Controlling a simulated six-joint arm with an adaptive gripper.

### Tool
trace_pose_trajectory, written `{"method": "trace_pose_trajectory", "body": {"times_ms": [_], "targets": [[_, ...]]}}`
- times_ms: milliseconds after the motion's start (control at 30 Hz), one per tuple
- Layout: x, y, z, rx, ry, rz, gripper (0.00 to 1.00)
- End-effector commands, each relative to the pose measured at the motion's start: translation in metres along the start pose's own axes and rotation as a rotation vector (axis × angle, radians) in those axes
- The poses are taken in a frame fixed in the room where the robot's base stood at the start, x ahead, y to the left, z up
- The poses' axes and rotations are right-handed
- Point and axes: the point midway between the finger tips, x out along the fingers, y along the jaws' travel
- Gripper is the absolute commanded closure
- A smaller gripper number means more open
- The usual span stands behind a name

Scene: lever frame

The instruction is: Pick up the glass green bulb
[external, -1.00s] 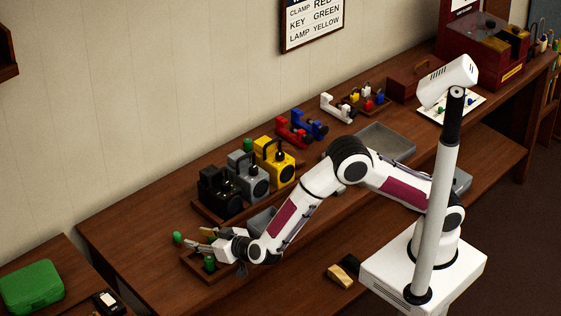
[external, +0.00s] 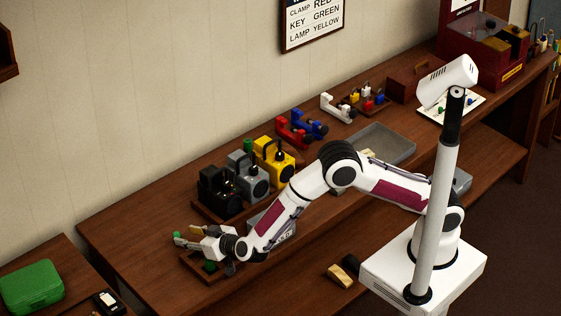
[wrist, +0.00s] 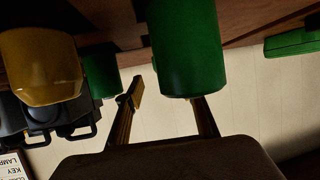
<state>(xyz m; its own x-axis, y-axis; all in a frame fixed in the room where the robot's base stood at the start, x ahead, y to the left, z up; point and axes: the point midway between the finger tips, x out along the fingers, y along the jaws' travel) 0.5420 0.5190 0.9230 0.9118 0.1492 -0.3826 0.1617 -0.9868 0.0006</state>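My gripper (external: 187,236) is low over the front left of the bench, its two fingers spread apart. A small green bulb (external: 177,235) shows at the fingertips in the external view. Another green piece (external: 209,266) sits in the small wooden tray (external: 196,272) below my gripper. In the wrist view a large green cylinder (wrist: 187,50) covers the tip of the right finger, while the left finger (wrist: 130,105) stands free. A second green piece (wrist: 102,72) is beyond the left finger. I cannot tell which green piece is glass, or whether a finger touches one.
Black (external: 219,192), grey (external: 249,178) and yellow (external: 273,160) lamp-like units stand on a board behind my gripper. A yellow rounded piece (wrist: 40,65) is at the left of the wrist view. A green case (external: 31,286) lies on the side table.

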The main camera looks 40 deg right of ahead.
Motion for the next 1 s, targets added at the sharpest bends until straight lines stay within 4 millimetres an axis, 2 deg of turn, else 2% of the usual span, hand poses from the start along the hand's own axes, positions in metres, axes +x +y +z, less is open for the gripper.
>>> {"method": "trace_pose_trajectory", "body": {"times_ms": [200, 400, 933, 967, 1000], "targets": [[0.023, -0.002, -0.001, 0.002, -0.001, 0.0, 0.62], [0.035, -0.001, -0.001, 0.002, 0.0, -0.001, 0.62], [0.036, -0.002, -0.001, 0.001, 0.0, -0.003, 0.62], [0.036, -0.002, -0.001, 0.001, 0.0, -0.003, 0.67], [0.036, -0.002, -0.001, 0.001, 0.0, -0.003, 0.77]]}}
